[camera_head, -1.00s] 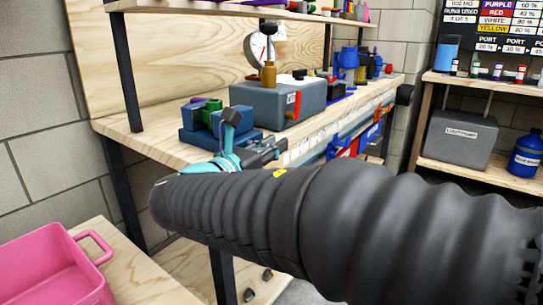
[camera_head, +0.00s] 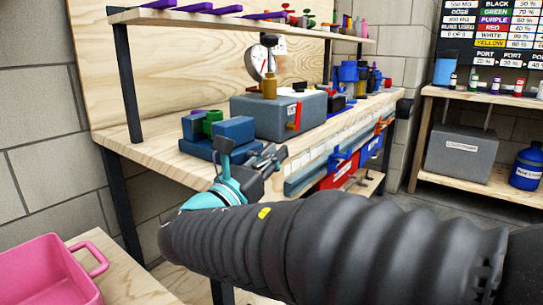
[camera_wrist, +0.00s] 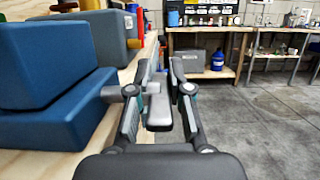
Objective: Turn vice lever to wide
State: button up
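The blue vice (camera_head: 198,147) sits at the near left end of the wooden bench, with a blue jaw block on its base. In the wrist view its large blue blocks (camera_wrist: 45,62) fill the left side. My gripper (camera_head: 268,158) is to the right of the vice, near the bench's front edge. In the wrist view my gripper (camera_wrist: 164,66) has its two fingers apart, with a visible gap. A grey bar (camera_wrist: 158,112) shows between the fingers; I cannot tell whether it is held.
A grey box (camera_head: 262,120) with a red lever (camera_head: 295,115) stands behind on the bench. A green piece (camera_head: 211,121) is by the vice. A pink bin (camera_head: 50,275) is at lower left. A grey rail (camera_head: 325,163) runs along the bench front. Floor (camera_wrist: 265,125) is clear at right.

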jog(key=o, duration=0.4)
jog(key=shift+o, duration=0.2)
jog(key=v, duration=1.2)
jog(key=shift+r, duration=0.1)
